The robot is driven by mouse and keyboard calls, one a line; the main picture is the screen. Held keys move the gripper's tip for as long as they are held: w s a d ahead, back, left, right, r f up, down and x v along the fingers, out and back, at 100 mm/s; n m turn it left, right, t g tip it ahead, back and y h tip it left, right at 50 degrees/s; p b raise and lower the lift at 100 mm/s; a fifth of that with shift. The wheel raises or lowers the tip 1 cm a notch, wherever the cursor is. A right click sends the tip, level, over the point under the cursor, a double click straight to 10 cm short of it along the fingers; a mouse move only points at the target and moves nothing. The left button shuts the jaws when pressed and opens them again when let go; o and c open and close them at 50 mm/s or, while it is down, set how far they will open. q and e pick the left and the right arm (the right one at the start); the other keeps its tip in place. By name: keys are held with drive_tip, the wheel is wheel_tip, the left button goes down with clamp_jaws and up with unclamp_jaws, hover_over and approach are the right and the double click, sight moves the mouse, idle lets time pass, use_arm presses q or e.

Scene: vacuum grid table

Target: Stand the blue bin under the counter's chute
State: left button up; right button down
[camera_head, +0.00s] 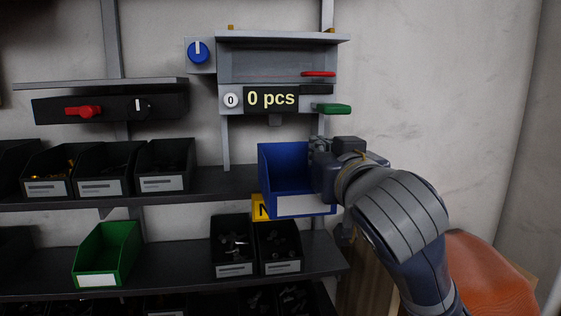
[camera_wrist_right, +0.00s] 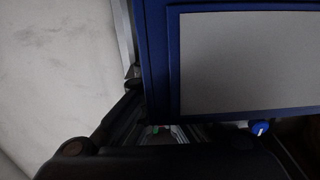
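The blue bin (camera_head: 283,172), with a blank white label on its front, is in front of the upper shelf and below the counter (camera_head: 271,98), which reads "0 pcs". The small grey chute (camera_head: 275,120) juts from the counter's underside, above the bin's back. My right gripper (camera_head: 320,152) is at the bin's right side and appears shut on its wall; the fingertips are partly hidden. In the right wrist view the bin (camera_wrist_right: 157,60) and its label fill the upper right, close to the gripper. The bin's underside is hidden. My left gripper is not in view.
The upper shelf (camera_head: 215,184) holds black bins (camera_head: 165,165) at left and has free room beside them. A yellow sign (camera_head: 262,207) is partly behind the blue bin. A green bin (camera_head: 108,252) and black bins (camera_head: 233,243) stand on the lower shelf. Orange material (camera_head: 487,275) is at lower right.

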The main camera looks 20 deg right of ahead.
drive_tip(key=p+x, duration=0.3)
drive_tip(key=x, duration=0.9)
drive_tip(key=shift+w+r, duration=0.1)
drive_tip(key=shift+w, duration=0.2)
drive_tip(key=shift+w+d+p, duration=0.25)
drive_tip(key=shift+w+p, duration=0.15)
drive_tip(key=shift+w, duration=0.25)
drive_tip(key=x, duration=0.1)
drive_tip(key=p+x, duration=0.1)
drive_tip(key=x, duration=0.1)
drive_tip(key=shift+f, duration=0.35)
drive_tip(key=shift+f+p, duration=0.35)
drive_tip(key=shift+f, duration=0.15)
drive_tip(key=shift+s+r, duration=0.1)
